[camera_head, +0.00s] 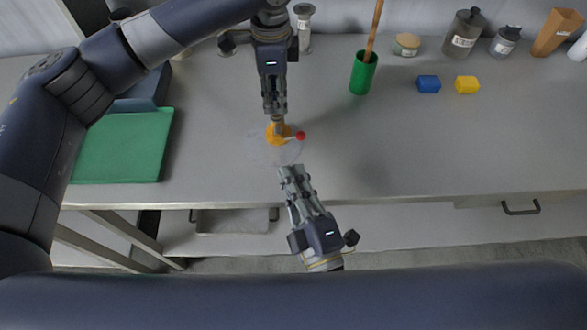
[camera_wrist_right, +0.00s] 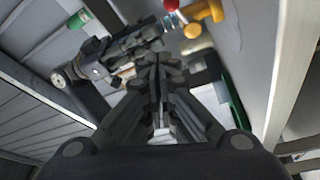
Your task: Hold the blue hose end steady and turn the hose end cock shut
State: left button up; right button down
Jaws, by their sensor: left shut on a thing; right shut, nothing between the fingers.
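A yellow-orange hose end cock (camera_head: 275,134) with a red-knobbed lever (camera_head: 300,135) is over the bench near its front edge. The lever points right. My left gripper (camera_head: 274,112) reaches down from above and is shut on the hose end just behind the cock; its fingers hide most of it. A pale, see-through hose outline (camera_head: 262,153) shows faintly below. My right gripper (camera_head: 290,168) is shut and empty, a short way in front of the cock, apart from it. The right wrist view shows my right fingertips (camera_wrist_right: 158,64), the cock (camera_wrist_right: 194,28) and red knob (camera_wrist_right: 171,5).
A green mat (camera_head: 122,147) lies left on the grey bench (camera_head: 420,140). A green cup (camera_head: 363,74) with a wooden stick, blue block (camera_head: 428,84), yellow block (camera_head: 467,85) and several containers stand at the back. The bench's right front is clear.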

aim_at(297, 138)
jog(key=c, duration=1.6)
grip_release()
jog(key=shift+f, duration=0.1)
jog(key=shift+c, duration=0.2)
jog(key=h, duration=0.1)
jog(key=n+h, duration=0.1)
jog(key=f, duration=0.1)
jog(key=shift+w+d+h, duration=0.2)
jog(key=shift+w+h, duration=0.05)
jog(key=shift+h, duration=0.15)
jog(key=f+n+h, duration=0.2)
jog(key=h, duration=0.1)
jog(key=shift+d+n, duration=0.3)
jog(key=w, duration=1.2)
grip_shut()
